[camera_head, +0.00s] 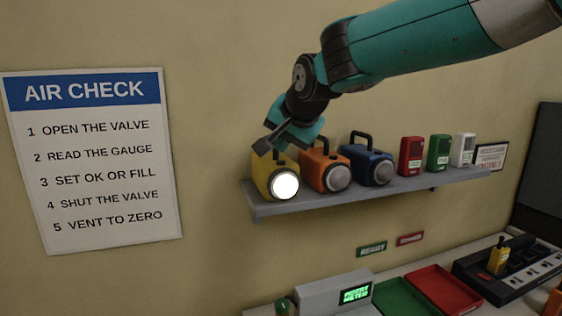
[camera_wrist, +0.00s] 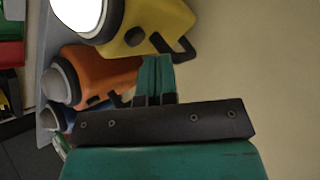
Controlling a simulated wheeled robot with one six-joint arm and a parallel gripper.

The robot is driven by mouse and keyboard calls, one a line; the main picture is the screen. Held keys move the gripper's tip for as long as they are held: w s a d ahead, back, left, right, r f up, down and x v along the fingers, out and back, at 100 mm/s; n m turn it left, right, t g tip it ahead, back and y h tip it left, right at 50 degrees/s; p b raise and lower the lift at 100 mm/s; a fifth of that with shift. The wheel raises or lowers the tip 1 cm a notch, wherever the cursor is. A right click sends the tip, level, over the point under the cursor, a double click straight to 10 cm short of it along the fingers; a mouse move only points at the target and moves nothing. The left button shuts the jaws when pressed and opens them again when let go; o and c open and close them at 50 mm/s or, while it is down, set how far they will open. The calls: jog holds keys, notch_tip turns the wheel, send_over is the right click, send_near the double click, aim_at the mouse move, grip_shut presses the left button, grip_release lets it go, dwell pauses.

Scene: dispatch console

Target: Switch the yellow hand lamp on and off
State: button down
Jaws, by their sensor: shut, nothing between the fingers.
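The yellow hand lamp (camera_head: 262,172) stands at the left end of the wall shelf, its round front lens glowing white. In the wrist view the yellow lamp (camera_wrist: 152,22) fills the top, with its bright lens at the upper left and a dark handle at its right. My gripper (camera_head: 268,147) is just above the yellow lamp, covering part of its top. In the wrist view my gripper (camera_wrist: 155,62) has its teal fingers together and empty, close to the lamp's body. I cannot tell whether they touch it.
An orange lamp (camera_head: 319,174) and a blue lamp (camera_head: 366,168) stand close to the right, their lenses grey. Red, green and white handheld units (camera_head: 411,156) follow along the grey shelf (camera_head: 290,206). Below are a meter box (camera_head: 325,294) and green and red trays (camera_head: 443,290).

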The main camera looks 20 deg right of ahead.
aim_at(284, 161)
jog(key=shift+f, duration=0.1)
dwell(0.3)
jog(key=shift+f+b, duration=0.3)
jog(key=shift+b, duration=0.15)
jog(key=shift+f+b, duration=0.4)
dwell(0.4)
dwell(0.4)
jog(key=shift+r+p, duration=0.55)
jog(key=shift+r, duration=0.25)
jog(key=shift+r+p, duration=1.85)
jog(key=shift+r, duration=0.7)
